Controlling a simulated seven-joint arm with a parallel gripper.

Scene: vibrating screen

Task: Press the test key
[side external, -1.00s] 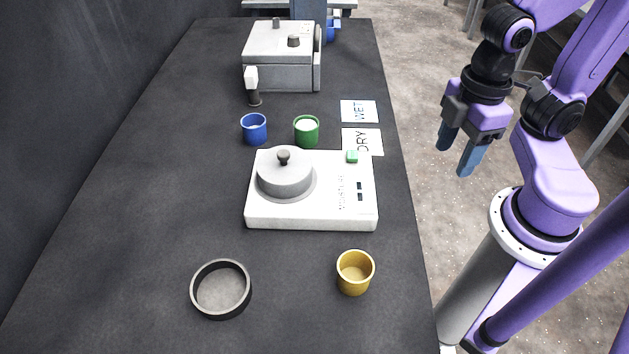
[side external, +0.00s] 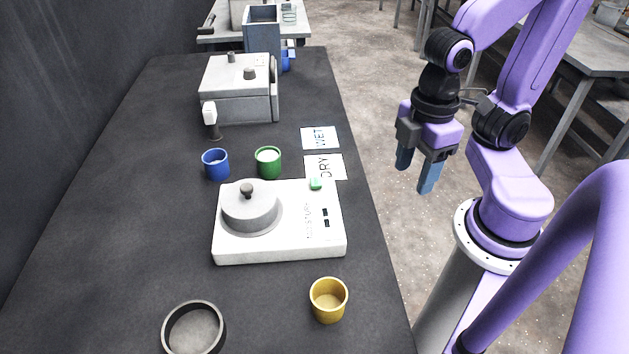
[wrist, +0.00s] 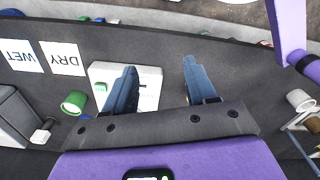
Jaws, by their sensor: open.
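The moisture tester (side external: 280,245) is a white box on the dark bench with a round grey lidded pot (side external: 250,207) on its left part. A small green key (side external: 316,184) sits at its back right edge; I take it to be the test key. It also shows in the wrist view (wrist: 101,87), left of my fingers. My gripper (side external: 414,178) is open and empty, off the bench's right edge and to the right of the tester, fingers pointing down. In the wrist view my blue fingers (wrist: 160,68) are spread, and the left one covers part of the tester (wrist: 150,76).
A green cup (side external: 268,163) and a blue cup (side external: 215,164) stand behind the tester. WET (side external: 320,138) and DRY (side external: 324,167) cards lie near the right edge. A yellow cup (side external: 328,300) and a grey ring-shaped pan (side external: 194,330) stand in front. A grey machine (side external: 238,95) stands behind.

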